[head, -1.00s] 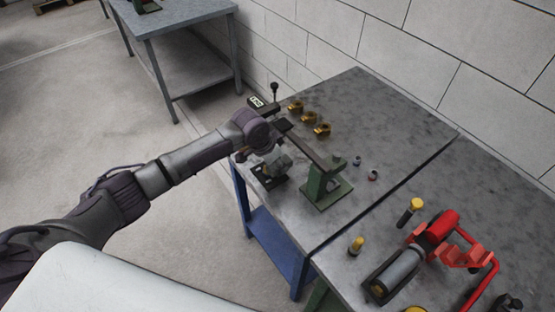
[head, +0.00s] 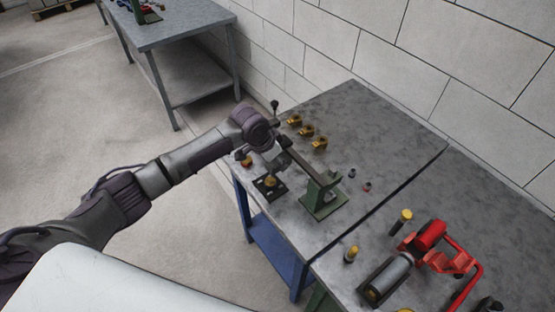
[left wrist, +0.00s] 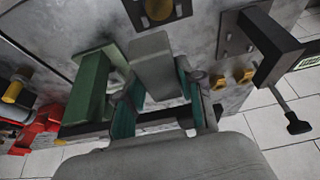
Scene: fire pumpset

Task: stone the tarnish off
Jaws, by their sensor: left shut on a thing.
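My left gripper (head: 283,158) is shut on a grey rectangular block, which looks like the stone; the block (left wrist: 155,66) shows clearly between the teal-lined fingers in the left wrist view. A brass piece (head: 270,181) sits on a dark square base on the bench, just below and in front of the gripper. At the top edge of the left wrist view, the brass piece (left wrist: 158,9) is partly cut off. The block is apart from it in that view. How much tarnish is on the brass I cannot tell. My right gripper is not in view.
A green stand (head: 322,197) with a bar is close right of the gripper. Several brass fittings (head: 306,130) and a black-knobbed lever (head: 274,106) are behind. A red and grey pump assembly (head: 425,250) is at right.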

